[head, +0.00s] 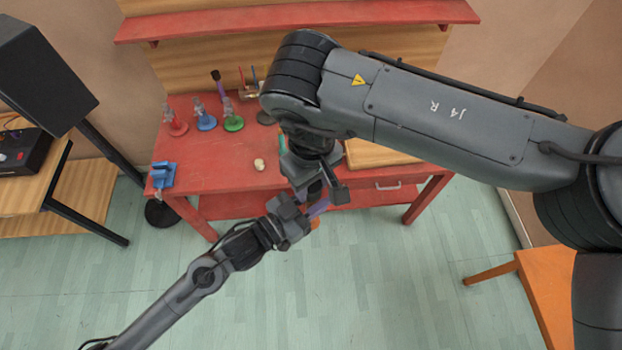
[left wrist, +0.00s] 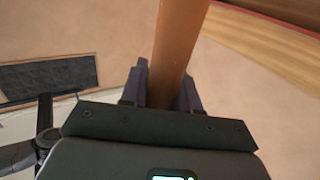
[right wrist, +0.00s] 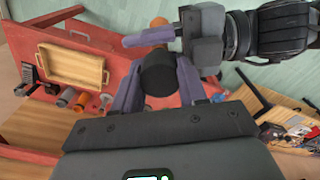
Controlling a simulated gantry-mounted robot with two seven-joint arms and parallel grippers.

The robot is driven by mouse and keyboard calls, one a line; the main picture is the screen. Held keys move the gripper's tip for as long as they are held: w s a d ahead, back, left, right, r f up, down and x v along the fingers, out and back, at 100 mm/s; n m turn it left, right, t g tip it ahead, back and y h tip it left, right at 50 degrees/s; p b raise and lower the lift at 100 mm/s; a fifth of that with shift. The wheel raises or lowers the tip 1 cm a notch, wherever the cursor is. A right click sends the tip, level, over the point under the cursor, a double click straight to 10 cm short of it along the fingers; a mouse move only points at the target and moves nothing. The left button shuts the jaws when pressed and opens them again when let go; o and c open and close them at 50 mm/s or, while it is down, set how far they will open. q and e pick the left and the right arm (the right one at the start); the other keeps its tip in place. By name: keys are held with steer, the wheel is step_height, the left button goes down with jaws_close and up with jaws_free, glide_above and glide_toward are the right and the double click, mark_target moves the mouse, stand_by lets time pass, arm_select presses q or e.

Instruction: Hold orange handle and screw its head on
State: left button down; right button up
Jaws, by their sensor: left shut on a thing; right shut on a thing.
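The orange handle (left wrist: 178,45) stands between my left gripper's fingers (left wrist: 165,85), which are shut on it. In the head view a little orange (head: 315,223) shows beside my left gripper. The black cylindrical head (right wrist: 158,78) is between the purple fingers of my right gripper (right wrist: 156,90), which is shut on it. In the right wrist view an orange end of the handle (right wrist: 158,22) shows beyond my left gripper's finger, roughly in line with the head. The two grippers are close together in front of the bench. I cannot tell whether head and handle touch.
The red workbench (head: 215,160) stands behind, with red (head: 174,122), blue (head: 205,118) and green (head: 232,120) stands, a pale lump (head: 259,164), a blue vise (head: 162,175) and a wooden tray (right wrist: 70,66).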

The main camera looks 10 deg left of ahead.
steer(key=shift+f, duration=0.45)
steer(key=m, duration=0.5)
steer(key=shift+m, duration=0.4)
steer(key=m, duration=0.4)
steer(key=o, duration=1)
steer(key=shift+r, duration=0.1)
steer(key=shift+r, duration=2.15)
steer(key=shift+c, duration=0.2)
